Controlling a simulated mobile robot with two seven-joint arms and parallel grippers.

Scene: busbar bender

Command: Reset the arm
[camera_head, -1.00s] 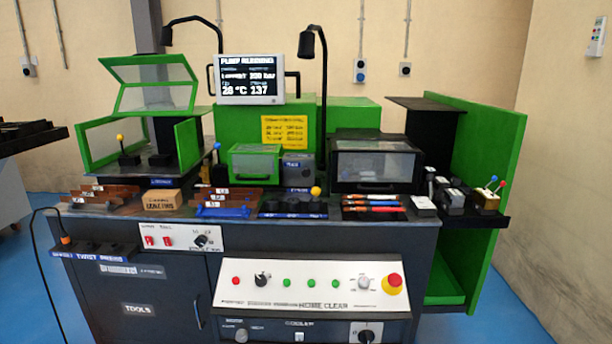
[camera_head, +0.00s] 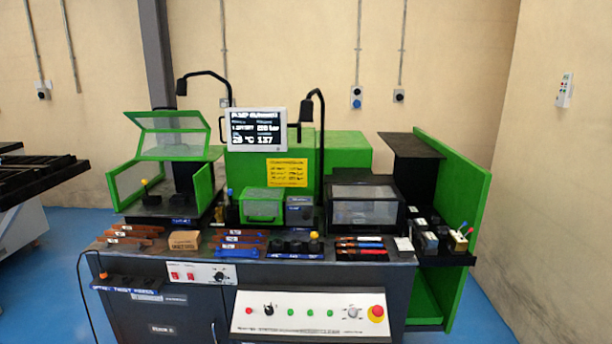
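Neither of my arms and neither gripper shows in the head view. The busbar bender workbench (camera_head: 290,275) stands ahead, with a green machine body (camera_head: 345,152) at its back. A screen (camera_head: 254,129) on the machine shows white text, including 137. A white control panel (camera_head: 312,314) on the front carries several buttons and a red and yellow emergency stop (camera_head: 376,313). A green-framed guard box (camera_head: 160,185) at the left has its clear lid raised. A dark box with a clear window (camera_head: 365,206) sits at the right.
Brown bars (camera_head: 130,234), a cardboard box (camera_head: 184,240) and red and blue tools (camera_head: 362,244) lie along the bench top. A green side panel (camera_head: 462,190) stands at the right. A dark-topped table (camera_head: 40,172) is at the far left. Blue floor (camera_head: 498,290) is clear at the right.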

